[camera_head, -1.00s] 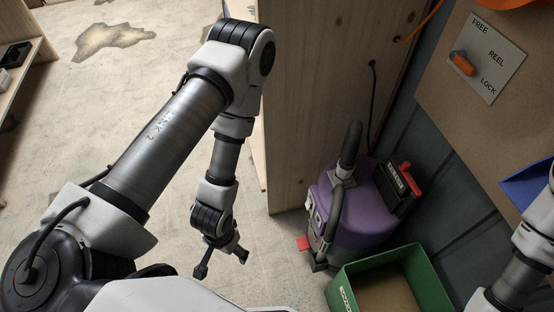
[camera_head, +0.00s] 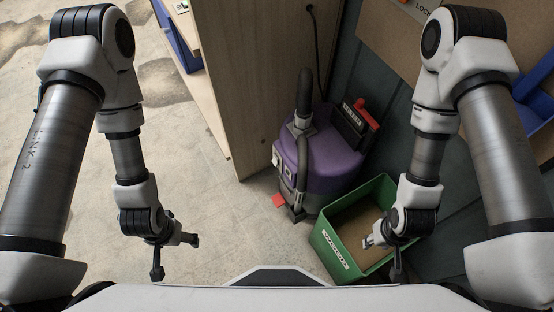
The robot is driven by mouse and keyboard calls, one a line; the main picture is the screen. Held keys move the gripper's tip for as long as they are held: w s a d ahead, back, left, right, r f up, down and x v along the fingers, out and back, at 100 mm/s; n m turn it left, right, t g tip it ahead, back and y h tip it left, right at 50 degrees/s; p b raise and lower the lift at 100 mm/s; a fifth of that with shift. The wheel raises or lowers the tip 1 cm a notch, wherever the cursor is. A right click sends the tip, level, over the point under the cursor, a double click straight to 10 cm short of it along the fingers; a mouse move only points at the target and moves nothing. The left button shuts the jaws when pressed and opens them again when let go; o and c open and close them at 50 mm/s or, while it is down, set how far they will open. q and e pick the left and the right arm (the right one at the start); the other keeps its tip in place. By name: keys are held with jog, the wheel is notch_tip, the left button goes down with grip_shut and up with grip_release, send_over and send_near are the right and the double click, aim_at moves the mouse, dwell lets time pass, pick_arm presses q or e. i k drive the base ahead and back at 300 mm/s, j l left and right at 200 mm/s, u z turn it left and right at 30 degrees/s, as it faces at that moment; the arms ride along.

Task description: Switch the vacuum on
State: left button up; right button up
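The vacuum (camera_head: 333,160) is a purple canister with a dark hose. It stands on the floor against the wooden panel, right of the picture's middle. A red part (camera_head: 366,114) sits on the dark box at its upper right, and a red piece (camera_head: 279,201) shows low at its front left. I cannot tell its switch setting. My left gripper (camera_head: 176,256) is open and empty over the bare floor, left of the vacuum and apart from it.
A green crate (camera_head: 333,262) stands in front of the vacuum on the right. A wooden panel (camera_head: 255,80) with a hanging black cable (camera_head: 312,45) rises behind. Blue bins are at the upper left and right edge. The floor (camera_head: 215,225) left of the vacuum is clear.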

aim_at(275, 160)
jog(key=j+z, duration=0.15)
jog(key=z, duration=0.25)
jog(key=j+z, duration=0.2)
jog(key=z, duration=0.25)
jog(key=j+z, duration=0.2)
jog(key=z, duration=0.2)
